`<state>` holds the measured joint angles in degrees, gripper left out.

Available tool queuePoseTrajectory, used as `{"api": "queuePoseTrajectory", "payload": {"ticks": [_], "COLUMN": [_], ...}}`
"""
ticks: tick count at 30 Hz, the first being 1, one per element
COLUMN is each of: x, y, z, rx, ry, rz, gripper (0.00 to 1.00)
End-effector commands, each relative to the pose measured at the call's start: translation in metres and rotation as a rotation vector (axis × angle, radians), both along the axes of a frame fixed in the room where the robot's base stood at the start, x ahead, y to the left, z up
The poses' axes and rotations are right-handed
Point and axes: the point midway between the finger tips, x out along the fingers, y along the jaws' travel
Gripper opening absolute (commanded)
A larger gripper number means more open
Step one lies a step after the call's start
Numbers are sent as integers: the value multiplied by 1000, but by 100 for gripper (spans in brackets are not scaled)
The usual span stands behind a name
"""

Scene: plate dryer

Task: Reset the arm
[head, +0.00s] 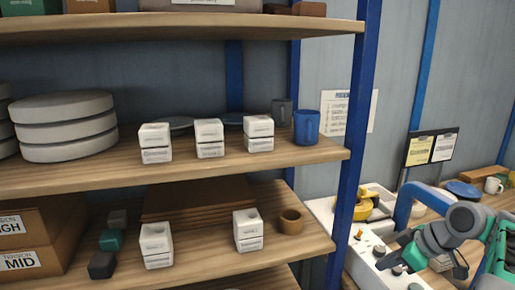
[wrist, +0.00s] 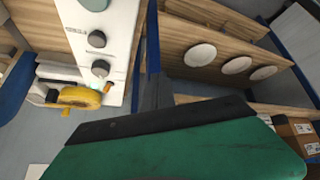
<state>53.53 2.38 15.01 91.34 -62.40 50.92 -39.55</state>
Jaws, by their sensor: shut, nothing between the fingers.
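My gripper (wrist: 165,128) fills the lower part of the wrist view as a large green and black shape. It is shut and holds nothing. In the head view my grey and green arm is folded at the lower right, in front of a white machine (head: 347,228) with dark knobs. The machine also shows at the upper left of the wrist view (wrist: 122,25), with a yellow round part (wrist: 80,97) beside it.
A wooden shelf rack with a blue post (head: 353,130) stands left of my arm. It bears stacked grey discs (head: 68,128), small white boxes (head: 209,138), a blue mug (head: 306,127) and a brown cup (head: 291,220). A white mug (head: 493,186) stands on the counter at right.

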Motion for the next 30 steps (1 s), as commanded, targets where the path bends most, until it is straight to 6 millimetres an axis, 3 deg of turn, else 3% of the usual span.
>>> {"api": "queuePoseTrajectory", "payload": {"ticks": [4,8,12,14,16,19,30], "x": [8,-2,-47,-72,-97,-120,-126], "y": [59,119,189,206,216,219,218], "z": [-1,-8,-27,-39,-52,-64,-68], "rx": [10,13,0,-9,-16,-24,-26], "ry": [77,156,241,265,281,289,294], "rz": [-91,-214,-412,-503,-593,-674,-705], "gripper": [0,0,0,0,0,0,0]}}
